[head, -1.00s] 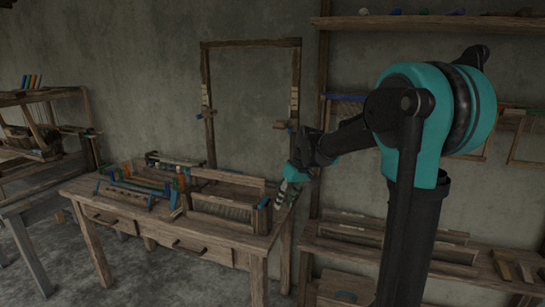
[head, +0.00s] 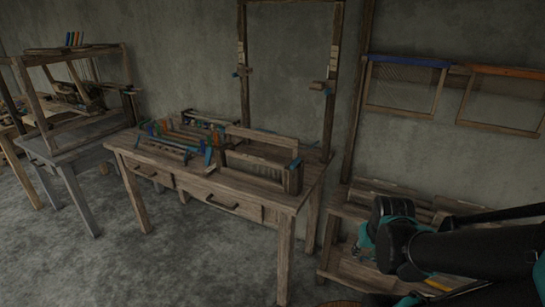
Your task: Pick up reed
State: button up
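A long wooden frame with a row of thin upright slats (head: 258,168) stands on the right part of the wooden table; it may be the reed, but I cannot tell for certain. Two framed panels with fine lines hang on the wall, one with a blue top bar (head: 408,62) and one with an orange top bar (head: 500,72). My gripper (head: 364,250) is at the lower right, in front of the low shelf and away from the table. Its fingers are small and dark, partly hidden by my wrist, so whether they are open is unclear.
The wooden table (head: 232,197) also bears a rack with coloured parts (head: 178,138). A tall wooden frame (head: 243,95) rises behind it. A low shelf (head: 335,225) stands to its right. A small loom (head: 80,95) is at the left. The floor in front is clear.

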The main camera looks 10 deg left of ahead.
aim_at(230, 156)
jog(key=i+l+u, duration=0.2)
jog(key=u, duration=0.2)
jog(key=i+l+u, duration=0.15)
jog(key=u, duration=0.2)
jog(key=i+l+u, duration=0.1)
jog(key=l+u, duration=0.3)
